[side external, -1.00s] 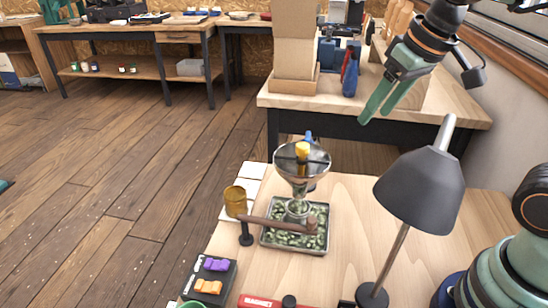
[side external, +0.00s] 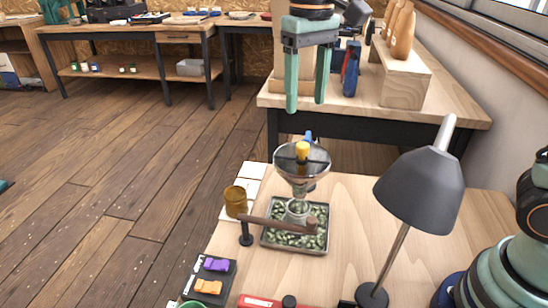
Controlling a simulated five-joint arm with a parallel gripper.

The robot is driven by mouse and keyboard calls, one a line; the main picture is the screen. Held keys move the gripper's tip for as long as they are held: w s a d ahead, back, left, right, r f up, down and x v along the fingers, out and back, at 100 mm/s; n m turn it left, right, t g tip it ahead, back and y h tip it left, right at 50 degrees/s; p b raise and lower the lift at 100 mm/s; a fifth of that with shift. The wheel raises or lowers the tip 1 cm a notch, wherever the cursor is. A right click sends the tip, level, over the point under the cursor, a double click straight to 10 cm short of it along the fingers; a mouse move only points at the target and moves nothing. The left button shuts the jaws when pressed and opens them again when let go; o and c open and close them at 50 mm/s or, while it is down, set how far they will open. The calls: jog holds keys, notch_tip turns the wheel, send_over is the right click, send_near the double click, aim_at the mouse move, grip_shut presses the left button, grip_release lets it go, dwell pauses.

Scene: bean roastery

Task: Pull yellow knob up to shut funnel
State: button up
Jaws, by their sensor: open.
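The yellow knob (side external: 302,149) stands up at the centre of the metal funnel (side external: 312,167), just above its crossbar. The funnel is a wide silver cone over a square tray (side external: 266,240) of green beans. My gripper (side external: 306,105) points down above the funnel in the side view, its two green fingers spread apart and empty. The fingertips show higher in the picture than the knob and do not touch it. The knob's stem inside the funnel is mostly hidden.
A dark desk lamp (side external: 420,190) stands right of the funnel. An amber cup (side external: 235,200), a brown lever (side external: 280,225) and a black tray with coloured clips (side external: 228,268) are near the funnel's left and front. The bare tabletop lies between tray and lamp.

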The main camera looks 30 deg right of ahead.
aim_at(303, 145)
notch_tip(303, 145, down, 9)
jog(key=shift+f, duration=0.1)
dwell(0.4)
grip_shut()
